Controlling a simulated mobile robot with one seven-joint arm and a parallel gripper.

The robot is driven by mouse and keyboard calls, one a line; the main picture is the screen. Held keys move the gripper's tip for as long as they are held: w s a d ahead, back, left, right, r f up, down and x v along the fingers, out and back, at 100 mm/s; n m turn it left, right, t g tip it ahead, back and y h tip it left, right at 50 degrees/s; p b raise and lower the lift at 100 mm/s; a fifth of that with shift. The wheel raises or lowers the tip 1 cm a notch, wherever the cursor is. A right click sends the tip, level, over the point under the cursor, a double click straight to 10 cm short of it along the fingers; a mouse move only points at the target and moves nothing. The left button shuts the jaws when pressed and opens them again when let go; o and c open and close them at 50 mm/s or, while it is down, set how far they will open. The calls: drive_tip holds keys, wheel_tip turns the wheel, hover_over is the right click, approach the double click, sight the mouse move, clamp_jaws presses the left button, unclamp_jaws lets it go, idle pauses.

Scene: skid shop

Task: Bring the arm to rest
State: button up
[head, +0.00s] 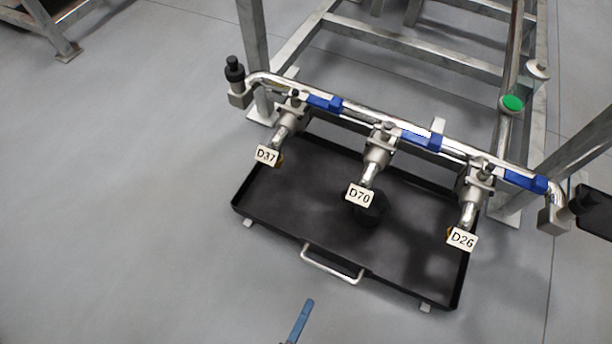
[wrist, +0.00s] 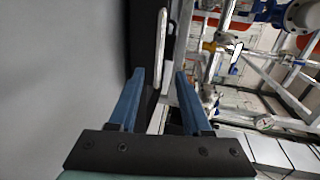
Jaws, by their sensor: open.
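My gripper (wrist: 160,74) shows in the wrist view with its two blue fingers apart and nothing between them. In the head view only a blue finger of my gripper (head: 301,321) shows at the bottom edge, over bare floor in front of the black tray (head: 262,205). It is apart from the tray's silver handle (head: 332,264). The rest of my arm is out of the head view. In the wrist view a pale bar (wrist: 160,48) and a dark surface lie beyond the fingertips.
A metal pipe with blue-handled valves (head: 422,139) runs above the tray. Tags D37 (head: 267,155), D70 (head: 359,195) and D26 (head: 462,239) hang at its outlets. A round black thing (head: 369,212) is in the tray under D70. The grey floor (head: 120,220) at left is clear.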

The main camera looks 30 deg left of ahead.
drive_tip(key=w+a+r+n+t+y+p, duration=0.2)
drive_tip(key=w+a+r+n+p, duration=0.15)
drive_tip(key=w+r, duration=1.25)
drive_tip(key=w+a+r+n+t+y+p, duration=0.1)
drive_tip(key=w+a+r+n+t+p, duration=0.3)
drive_tip(key=w+r, duration=1.2)
wheel_tip(320, 180, up, 23)
drive_tip(key=d+n+y+p, duration=0.1)
drive_tip(key=d+n+p, duration=0.15)
drive_tip(key=p, duration=0.25)
drive_tip(key=s+d+r+n+t+p, duration=0.1)
drive_tip(key=d+r+n+p, duration=0.1)
drive_tip(key=r, duration=1)
drive_tip(key=s+d+r+n+t+p, duration=0.1)
drive_tip(key=r+n+t+p, duration=0.15)
drive_tip(key=r, duration=1.05)
drive_tip(key=s+d+r+n+t+h+p, duration=0.1)
drive_tip(key=s+d+r+p, duration=0.3)
drive_tip(key=r, duration=0.5)
drive_tip(key=s+d+r+n+t+h+p, duration=0.1)
drive_tip(key=s+r+h, duration=0.1)
drive_tip(key=s+r, duration=0.45)
drive_tip(key=s+d+r+n+h+p, duration=0.1)
drive_tip(key=s+d+r+n+p, duration=0.15)
drive_tip(key=r, duration=0.75)
wheel_tip(320, 180, up, 35)
drive_tip(key=m+p, duration=0.1)
drive_tip(key=p, duration=3.4)
drive_tip(key=shift+p, duration=0.4)
drive_tip(key=shift+s+a+r, duration=0.1)
